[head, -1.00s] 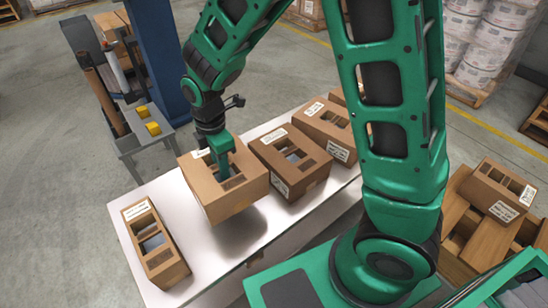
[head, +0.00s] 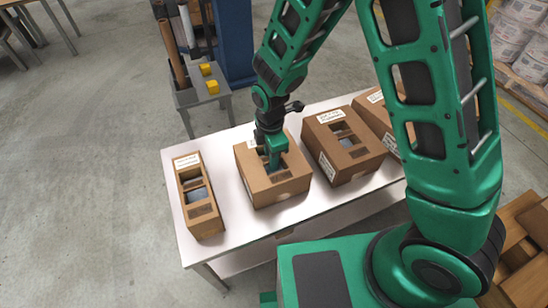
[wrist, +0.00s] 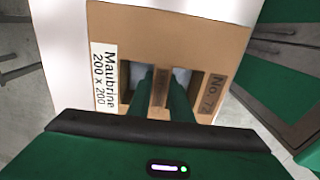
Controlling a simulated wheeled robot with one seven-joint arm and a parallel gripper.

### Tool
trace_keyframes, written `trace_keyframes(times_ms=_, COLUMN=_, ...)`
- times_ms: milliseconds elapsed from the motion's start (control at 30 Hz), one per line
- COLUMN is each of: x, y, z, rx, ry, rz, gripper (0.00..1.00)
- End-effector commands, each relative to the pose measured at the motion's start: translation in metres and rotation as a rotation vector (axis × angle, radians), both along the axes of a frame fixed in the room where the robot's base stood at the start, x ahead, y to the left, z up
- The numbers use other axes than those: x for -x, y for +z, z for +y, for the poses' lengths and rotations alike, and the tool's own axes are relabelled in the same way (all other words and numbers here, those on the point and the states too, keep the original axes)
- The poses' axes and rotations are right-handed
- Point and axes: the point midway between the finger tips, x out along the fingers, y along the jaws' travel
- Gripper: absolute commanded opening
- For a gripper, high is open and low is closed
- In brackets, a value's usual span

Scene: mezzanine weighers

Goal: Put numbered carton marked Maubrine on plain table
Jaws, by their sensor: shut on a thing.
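The numbered carton marked Maubrine (head: 278,190) is a brown cardboard box with openings in its top. My gripper (head: 274,160) reaches down into the top openings. In the wrist view my gripper (wrist: 161,88) is shut on the strip between the two openings. The carton is over the pale table (head: 240,237); I cannot tell whether its base touches the top.
A narrow open carton (head: 205,225) stands to the left on the same table. Another carton (head: 358,165) stands close on the right, with one more (head: 372,112) beyond it. A grey stand with yellow blocks (head: 205,92) is behind the table.

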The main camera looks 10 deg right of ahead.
Motion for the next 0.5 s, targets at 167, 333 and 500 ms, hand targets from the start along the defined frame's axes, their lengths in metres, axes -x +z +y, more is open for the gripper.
trace_keyframes(times_ms=167, x=-0.0004, y=-0.002, z=0.0003, rx=-0.002, ry=0.0, rz=-0.002, gripper=0.0)
trace_keyframes(times_ms=333, x=-0.0003, y=-0.0035, z=0.0002, rx=-0.001, ry=0.0, rz=-0.001, gripper=0.0)
trace_keyframes(times_ms=500, x=-0.0002, y=-0.0039, z=0.0, rx=-0.001, ry=0.0, rz=-0.001, gripper=0.37)
